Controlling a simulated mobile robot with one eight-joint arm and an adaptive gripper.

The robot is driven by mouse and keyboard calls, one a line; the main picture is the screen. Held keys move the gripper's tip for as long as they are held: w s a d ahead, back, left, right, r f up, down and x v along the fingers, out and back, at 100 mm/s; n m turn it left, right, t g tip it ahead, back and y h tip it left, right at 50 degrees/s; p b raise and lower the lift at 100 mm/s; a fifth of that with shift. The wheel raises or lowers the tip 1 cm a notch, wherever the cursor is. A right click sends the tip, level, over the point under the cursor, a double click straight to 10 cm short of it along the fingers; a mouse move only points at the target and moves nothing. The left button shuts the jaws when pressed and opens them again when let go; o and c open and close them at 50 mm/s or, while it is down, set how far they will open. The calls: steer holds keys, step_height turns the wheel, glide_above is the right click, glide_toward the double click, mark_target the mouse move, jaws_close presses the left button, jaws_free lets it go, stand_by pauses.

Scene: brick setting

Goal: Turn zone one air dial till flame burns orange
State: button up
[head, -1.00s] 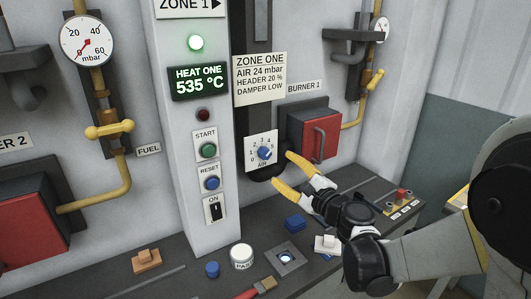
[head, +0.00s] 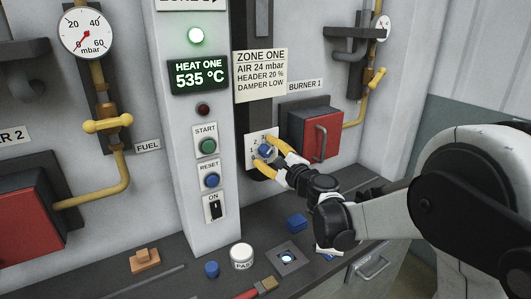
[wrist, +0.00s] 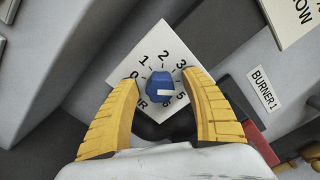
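The zone one air dial is a blue knob (head: 264,149) on a white numbered plate (head: 250,144), on the dark upright right of the control column. In the wrist view the knob (wrist: 158,86) sits between my yellow fingertips, with a small gap on each side. Its white mark points right, toward the higher numbers; the 4 is hidden by a finger. My gripper (head: 266,152) is open around the knob, and it also shows in the wrist view (wrist: 160,77). The red Burner 1 box (head: 315,134) stands right of the dial. No flame shows in either view.
A sign (head: 260,74) reads air 24 mbar. The heat one display (head: 198,77) shows 535 °C. Start, reset and on controls line the column, close left of my gripper.

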steer(key=c, duration=1)
steer(key=shift+n, duration=0.4)
steer(key=n, duration=0.5)
steer(key=shift+f+n, duration=0.1)
steer(key=shift+n, duration=0.3)
steer(key=o, duration=1.2)
steer(key=shift+c, duration=0.2)
steer(key=shift+s, duration=0.1)
